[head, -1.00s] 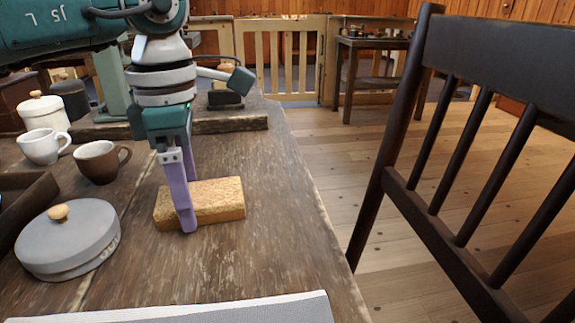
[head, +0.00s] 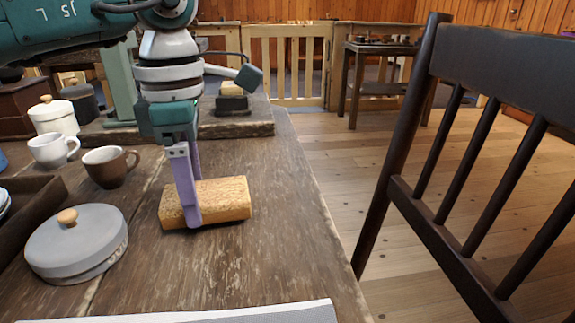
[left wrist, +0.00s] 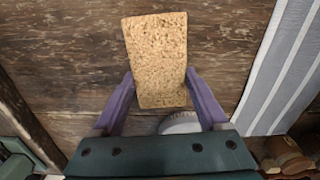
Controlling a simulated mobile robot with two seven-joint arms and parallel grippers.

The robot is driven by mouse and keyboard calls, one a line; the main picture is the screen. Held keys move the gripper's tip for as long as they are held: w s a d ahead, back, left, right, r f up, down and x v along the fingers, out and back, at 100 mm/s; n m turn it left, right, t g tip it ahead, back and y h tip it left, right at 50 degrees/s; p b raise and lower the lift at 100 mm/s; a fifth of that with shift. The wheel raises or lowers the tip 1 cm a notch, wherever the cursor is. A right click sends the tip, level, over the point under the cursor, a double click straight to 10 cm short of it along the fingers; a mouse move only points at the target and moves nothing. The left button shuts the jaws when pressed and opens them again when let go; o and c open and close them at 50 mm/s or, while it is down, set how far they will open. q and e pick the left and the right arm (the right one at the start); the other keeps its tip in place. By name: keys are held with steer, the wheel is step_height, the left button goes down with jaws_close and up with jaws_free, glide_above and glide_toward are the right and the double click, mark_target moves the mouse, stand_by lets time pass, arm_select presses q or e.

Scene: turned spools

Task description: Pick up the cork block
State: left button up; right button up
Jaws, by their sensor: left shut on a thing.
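The cork block (head: 225,199) is a tan, speckled rectangular block at the right part of the wooden table. It also shows in the left wrist view (left wrist: 157,55), between the two purple fingers. My left gripper (head: 190,215) comes down over the left part of the block, one finger in front of it and the other largely hidden behind. In the left wrist view the gripper (left wrist: 158,85) is shut on the lower end of the block. I cannot tell whether the block is clear of the table. My right gripper is not in view.
A grey lidded pot (head: 77,243), a brown cup (head: 107,167), a white cup (head: 50,150) and a dark tray (head: 30,212) stand to the left. A striped cloth (head: 250,313) lies at the front. A dark chair (head: 400,150) stands beyond the table's right edge.

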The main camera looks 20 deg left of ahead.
arm_select(q)
step_height(320, 180, up, 19)
steer(key=p, duration=0.3)
steer(key=shift+p, duration=0.35)
steer(key=shift+f, duration=0.1)
